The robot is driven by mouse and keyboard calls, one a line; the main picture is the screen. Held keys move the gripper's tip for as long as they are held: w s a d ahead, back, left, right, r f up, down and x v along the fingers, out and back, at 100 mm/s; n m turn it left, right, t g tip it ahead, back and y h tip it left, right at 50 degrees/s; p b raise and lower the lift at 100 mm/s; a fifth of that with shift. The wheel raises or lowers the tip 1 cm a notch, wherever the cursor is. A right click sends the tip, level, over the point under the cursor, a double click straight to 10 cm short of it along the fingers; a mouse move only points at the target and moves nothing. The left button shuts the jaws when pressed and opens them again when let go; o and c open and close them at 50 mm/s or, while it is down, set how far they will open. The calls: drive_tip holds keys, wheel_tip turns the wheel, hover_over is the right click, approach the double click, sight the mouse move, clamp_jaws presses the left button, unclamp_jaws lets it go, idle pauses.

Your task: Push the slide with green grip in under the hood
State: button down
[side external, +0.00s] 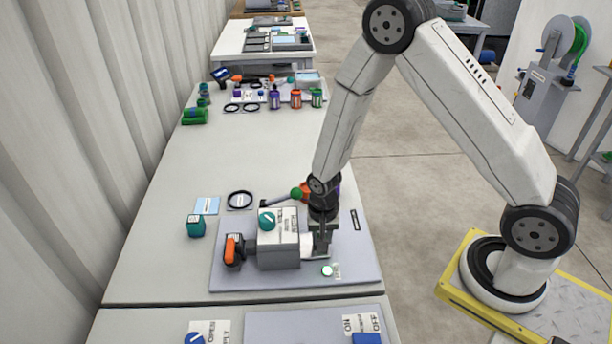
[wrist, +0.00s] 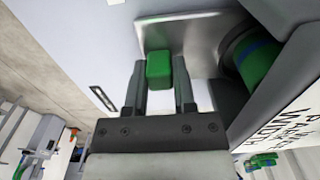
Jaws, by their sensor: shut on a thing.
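The slide is a silvery flat plate; it shows in the wrist view (wrist: 203,30) and low at the right side of the hood in the side external view (side external: 316,254). Its green grip (wrist: 159,71) stands between my fingers in the wrist view. My gripper (side external: 321,247) points down beside the hood and is shut on the green grip, which it hides from the side camera. The hood appears to be the grey box (side external: 279,250) on the panel. Part of the plate lies outside the box; how far it reaches under cannot be told.
A teal knob (side external: 267,221) tops the box, and an orange-handled part (side external: 233,250) stands at its left.

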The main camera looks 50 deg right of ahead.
drive_tip(key=shift+w+a, duration=0.25)
drive_tip(key=shift+w, duration=0.05)
drive_tip(key=c, duration=0.6)
unclamp_jaws()
drive_tip(key=shift+o, duration=0.8)
drive_tip(key=shift+s, duration=0.1)
drive_tip(key=shift+d+r, duration=0.1)
drive_tip(key=shift+r, duration=0.05)
drive_tip(key=shift+r, duration=3.8)
